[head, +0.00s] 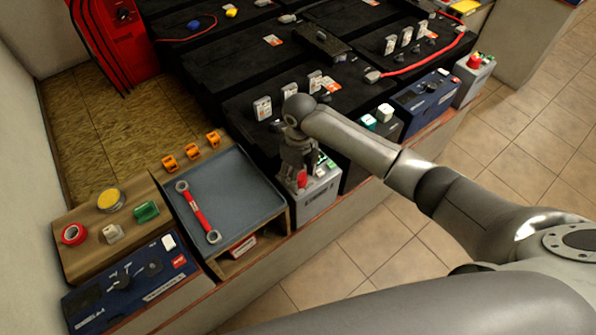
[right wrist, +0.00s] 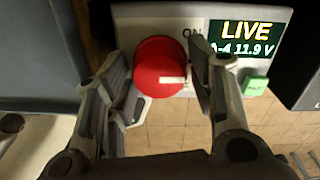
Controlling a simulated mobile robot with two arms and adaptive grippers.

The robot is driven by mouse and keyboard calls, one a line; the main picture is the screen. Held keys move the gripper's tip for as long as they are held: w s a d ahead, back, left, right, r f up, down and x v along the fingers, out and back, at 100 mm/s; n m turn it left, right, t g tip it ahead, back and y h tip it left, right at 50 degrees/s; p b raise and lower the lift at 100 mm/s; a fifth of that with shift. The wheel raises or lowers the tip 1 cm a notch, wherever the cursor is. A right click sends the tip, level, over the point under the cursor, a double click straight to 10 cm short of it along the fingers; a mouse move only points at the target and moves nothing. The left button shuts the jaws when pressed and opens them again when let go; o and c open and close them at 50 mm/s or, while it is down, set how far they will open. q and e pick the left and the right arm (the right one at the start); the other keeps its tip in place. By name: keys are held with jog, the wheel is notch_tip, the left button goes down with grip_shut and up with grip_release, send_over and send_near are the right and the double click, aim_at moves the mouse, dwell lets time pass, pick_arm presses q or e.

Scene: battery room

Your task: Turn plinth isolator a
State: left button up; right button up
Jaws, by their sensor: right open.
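A pale plinth box (head: 318,197) with a red round knob (head: 302,179) stands at the front edge of the bench, right of the blue-grey tray. In the right wrist view the red knob (right wrist: 160,66) has a white bar mark pointing right, and "ON" is printed by its upper right. A display (right wrist: 247,38) on the box reads "LIVE" and 11.9 V. My right gripper (right wrist: 157,75) is open, with one finger on each side of the knob. Whether the fingers touch it I cannot tell. In the head view my right gripper (head: 297,165) partly hides the knob. My left gripper is out of view.
A similar box with a red knob (head: 474,62) stands at the far right. The tray (head: 245,185) holds a red-handled wrench (head: 198,212). Black battery blocks (head: 235,75) lie behind. A blue meter unit (head: 130,280) is at lower left. Tiled floor is clear in front.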

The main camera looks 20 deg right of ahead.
jog(key=c, duration=0.7)
jog(key=shift+c, duration=0.2)
jog(key=shift+r, duration=0.1)
jog(key=m+p, duration=0.1)
jog(key=m, duration=0.4)
jog(key=m+p, duration=0.1)
jog(key=m, duration=0.3)
jog(key=shift+r+p, duration=0.1)
jog(key=shift+p, duration=0.2)
jog(key=m+p, duration=0.1)
jog(key=m, duration=0.3)
jog(key=shift+m+p, duration=0.35)
jog(key=shift+m, duration=0.05)
jog(key=shift+w+m+t+p, duration=0.1)
jog(key=shift+m+t+p, duration=0.4)
jog(key=shift+m, duration=1.5)
